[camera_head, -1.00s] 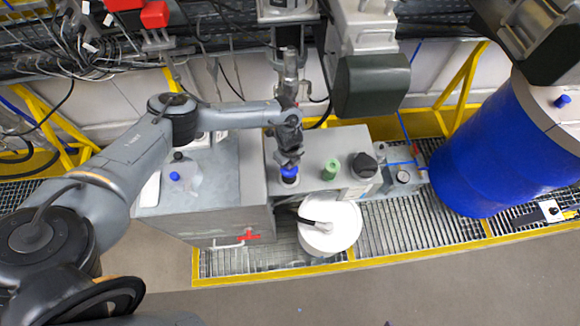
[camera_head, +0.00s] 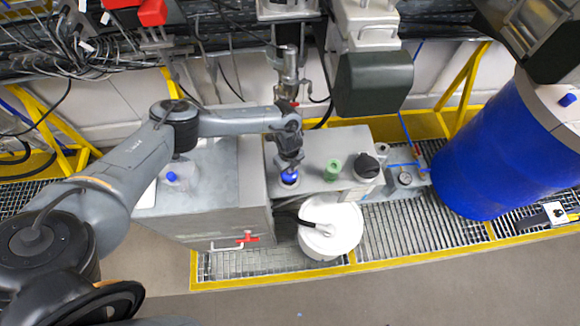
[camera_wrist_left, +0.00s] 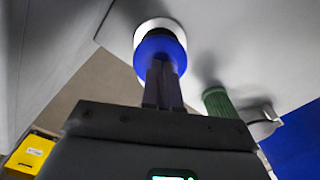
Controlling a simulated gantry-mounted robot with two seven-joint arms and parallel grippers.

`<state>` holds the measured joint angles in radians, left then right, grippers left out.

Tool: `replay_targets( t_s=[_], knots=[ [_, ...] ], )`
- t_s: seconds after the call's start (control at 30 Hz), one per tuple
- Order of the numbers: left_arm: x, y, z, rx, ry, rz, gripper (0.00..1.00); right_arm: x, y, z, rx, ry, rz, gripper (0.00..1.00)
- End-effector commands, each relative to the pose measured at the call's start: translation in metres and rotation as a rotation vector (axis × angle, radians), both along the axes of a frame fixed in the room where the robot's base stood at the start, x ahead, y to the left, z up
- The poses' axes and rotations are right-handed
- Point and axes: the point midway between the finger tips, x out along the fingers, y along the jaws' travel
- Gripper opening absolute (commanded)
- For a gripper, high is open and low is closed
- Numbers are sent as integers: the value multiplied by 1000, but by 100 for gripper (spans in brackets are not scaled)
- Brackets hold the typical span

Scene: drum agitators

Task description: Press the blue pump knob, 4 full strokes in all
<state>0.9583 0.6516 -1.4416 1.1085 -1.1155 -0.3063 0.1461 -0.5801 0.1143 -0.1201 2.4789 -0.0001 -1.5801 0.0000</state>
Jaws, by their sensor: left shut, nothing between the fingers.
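The blue pump knob (camera_head: 289,176) stands on top of the grey metal cabinet (camera_head: 318,150), left of a green knob (camera_head: 332,168) and a black cap (camera_head: 366,166). My left gripper (camera_head: 289,165) points down at the blue knob from above, shut with nothing between its fingers. In the left wrist view the shut fingertips (camera_wrist_left: 163,72) are at the blue knob (camera_wrist_left: 160,50), against it or very close. A pale collar shows beyond the knob there. My right gripper is not seen in these frames.
Another blue knob (camera_head: 172,177) sits on the lower grey surface at left. A white bucket (camera_head: 330,232) with a black handle stands in front of the cabinet. A large blue drum (camera_head: 490,150) stands at right. A red-handled valve (camera_head: 247,237) juts from the cabinet front.

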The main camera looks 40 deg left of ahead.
Motion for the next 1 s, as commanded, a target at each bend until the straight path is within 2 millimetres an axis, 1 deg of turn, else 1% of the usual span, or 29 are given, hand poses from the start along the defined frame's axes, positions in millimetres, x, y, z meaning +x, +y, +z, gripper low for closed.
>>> replay_targets(
  t_s=[0.23,0.7,0.83,1.0],
  knots=[
    [0,1,8,2,0,2,0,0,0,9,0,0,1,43],
    [0,1,41,1,1,2,0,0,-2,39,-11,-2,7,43],
    [0,1,45,1,1,1,0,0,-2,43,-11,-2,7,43],
    [0,1,45,1,1,1,0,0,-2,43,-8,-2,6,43]
  ],
)
